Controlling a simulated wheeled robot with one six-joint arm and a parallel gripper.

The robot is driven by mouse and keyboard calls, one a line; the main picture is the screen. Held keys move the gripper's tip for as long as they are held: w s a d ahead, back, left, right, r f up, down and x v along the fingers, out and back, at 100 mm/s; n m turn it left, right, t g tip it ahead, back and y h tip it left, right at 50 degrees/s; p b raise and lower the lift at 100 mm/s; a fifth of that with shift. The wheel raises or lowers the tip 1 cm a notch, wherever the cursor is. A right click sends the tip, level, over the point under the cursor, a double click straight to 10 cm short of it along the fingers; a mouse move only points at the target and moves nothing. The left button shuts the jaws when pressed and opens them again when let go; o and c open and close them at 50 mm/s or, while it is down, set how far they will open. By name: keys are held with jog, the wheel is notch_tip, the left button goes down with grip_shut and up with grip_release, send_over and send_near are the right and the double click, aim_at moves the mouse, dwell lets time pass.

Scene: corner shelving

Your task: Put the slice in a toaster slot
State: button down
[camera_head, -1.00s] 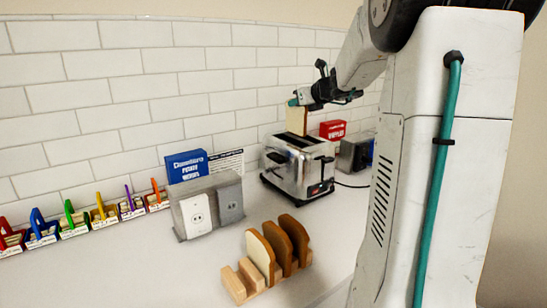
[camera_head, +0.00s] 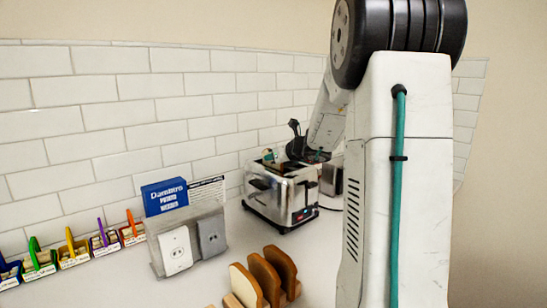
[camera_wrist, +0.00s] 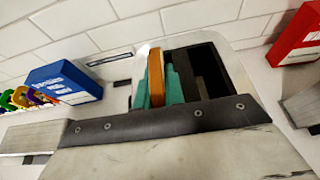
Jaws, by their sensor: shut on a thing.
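The chrome toaster (camera_head: 275,197) stands on the counter against the tiled wall, with its slots facing up. In the wrist view its top (camera_wrist: 235,75) shows a dark, empty slot on the right. My gripper (camera_head: 268,157) is down at the toaster top. In the wrist view its teal fingertips (camera_wrist: 158,88) are shut on the slice (camera_wrist: 155,72), whose brown crust edge shows upright between them. The slice is at the left slot and looks lowered into it; its lower part is hidden, and I cannot tell how deep it sits. The head view hides the slice.
A wooden rack with several bread slices (camera_head: 243,285) stands at the front. Left of the toaster are a socket box (camera_head: 176,250), a blue box (camera_head: 165,196) and coloured bins. A red box (camera_wrist: 300,35) is close on the right.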

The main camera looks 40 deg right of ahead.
jog(key=shift+f, duration=0.1)
jog(key=shift+f, duration=0.35)
jog(key=shift+f, duration=0.1)
jog(key=c, duration=1.5)
grip_release()
